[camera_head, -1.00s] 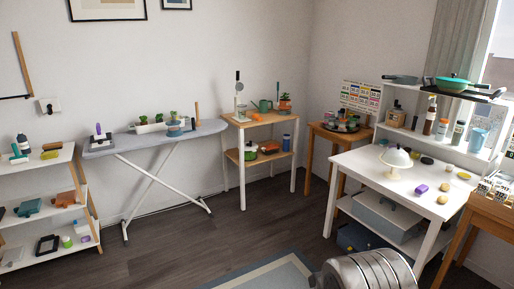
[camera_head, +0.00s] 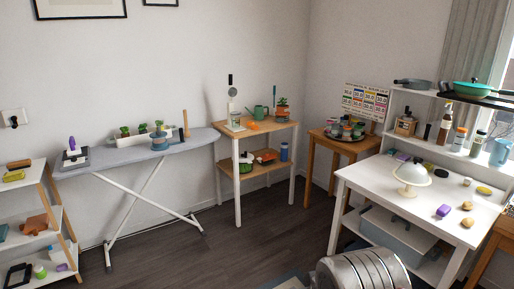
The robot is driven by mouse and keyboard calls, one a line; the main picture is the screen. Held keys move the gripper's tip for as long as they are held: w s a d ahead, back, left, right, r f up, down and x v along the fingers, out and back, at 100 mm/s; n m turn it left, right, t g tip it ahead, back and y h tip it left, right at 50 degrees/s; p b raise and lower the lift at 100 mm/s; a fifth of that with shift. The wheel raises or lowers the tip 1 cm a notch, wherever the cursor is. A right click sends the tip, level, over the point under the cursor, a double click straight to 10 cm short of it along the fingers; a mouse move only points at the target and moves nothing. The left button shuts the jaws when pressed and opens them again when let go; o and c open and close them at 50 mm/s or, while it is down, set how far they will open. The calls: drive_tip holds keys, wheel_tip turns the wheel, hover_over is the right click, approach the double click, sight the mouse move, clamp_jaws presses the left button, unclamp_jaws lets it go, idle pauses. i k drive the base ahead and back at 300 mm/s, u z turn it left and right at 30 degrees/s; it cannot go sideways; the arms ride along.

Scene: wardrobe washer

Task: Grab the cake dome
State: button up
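My gripper's fingers do not show, and nothing of mine touches the dome.
Grey floor (camera_head: 215,250) is open in front. An ironing board (camera_head: 140,158) and a wooden stand (camera_head: 262,127) line the back wall.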

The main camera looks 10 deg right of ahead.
sight(413, 172)
drive_tip(key=z, duration=0.2)
drive_tip(key=i, duration=1.65)
drive_tip(key=z, duration=0.6)
drive_tip(key=i, duration=1)
drive_tip(key=z, duration=0.65)
drive_tip(key=i, duration=1)
drive_tip(key=z, duration=0.25)
